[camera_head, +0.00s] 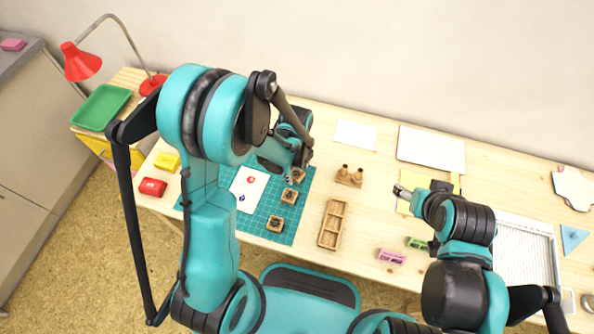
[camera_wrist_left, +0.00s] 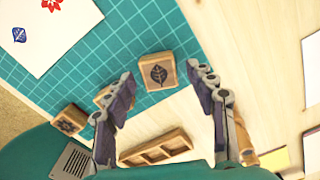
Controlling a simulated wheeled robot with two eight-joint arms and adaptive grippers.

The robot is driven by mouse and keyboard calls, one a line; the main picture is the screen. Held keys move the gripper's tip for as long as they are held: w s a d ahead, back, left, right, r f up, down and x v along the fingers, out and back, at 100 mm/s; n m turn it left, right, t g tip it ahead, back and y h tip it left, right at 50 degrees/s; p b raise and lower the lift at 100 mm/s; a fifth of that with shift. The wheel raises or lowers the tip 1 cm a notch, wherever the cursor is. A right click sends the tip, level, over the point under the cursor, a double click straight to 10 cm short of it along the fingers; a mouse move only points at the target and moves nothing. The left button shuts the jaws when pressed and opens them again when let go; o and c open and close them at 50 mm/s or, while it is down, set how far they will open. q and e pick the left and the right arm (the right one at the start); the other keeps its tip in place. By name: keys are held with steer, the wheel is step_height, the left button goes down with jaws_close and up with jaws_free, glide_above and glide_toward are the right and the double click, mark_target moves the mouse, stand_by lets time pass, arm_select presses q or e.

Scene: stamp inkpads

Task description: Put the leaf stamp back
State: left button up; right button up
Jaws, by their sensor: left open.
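The leaf stamp (camera_wrist_left: 158,71) is a small wooden block with a dark leaf on its upper face, lying on the green cutting mat (camera_wrist_left: 178,30). In the head view the leaf stamp (camera_head: 298,176) is at the mat's right edge, just below my left gripper (camera_head: 303,160). In the wrist view my left gripper (camera_wrist_left: 161,75) is open, its fingers on either side of the leaf stamp with visible gaps. An empty wooden tray with compartments (camera_head: 322,239) stands right of the mat. My right gripper (camera_head: 398,190) is over the table; its jaws are too small to read.
Two other stamps, one near (camera_head: 289,196) and one farther down (camera_head: 275,224), lie on the mat. White paper (camera_head: 240,181) bears red and blue prints. Wooden pegs (camera_head: 349,177) stand right of my left gripper. Red (camera_head: 152,187) and yellow (camera_head: 167,162) inkpads are at left.

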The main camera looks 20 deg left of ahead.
arm_select(q)
step_height(320, 180, up, 11)
steer(key=p, duration=0.3)
step_height(320, 180, up, 9)
steer(key=n+t, duration=0.3)
steer(key=n, duration=0.8)
glide_above(297, 174)
steer(key=s+a, duration=0.3)
steer(key=s, duration=0.2)
steer(key=s+a+r+n+t, duration=0.1)
steer(key=s+r+n+t, duration=0.3)
steer(key=n, duration=0.7)
steer(key=shift+s+a+r+n, duration=0.35)
steer(key=shift+s+a+n, duration=0.05)
steer(key=shift+s, duration=0.2)
steer(key=shift+f, duration=0.1)
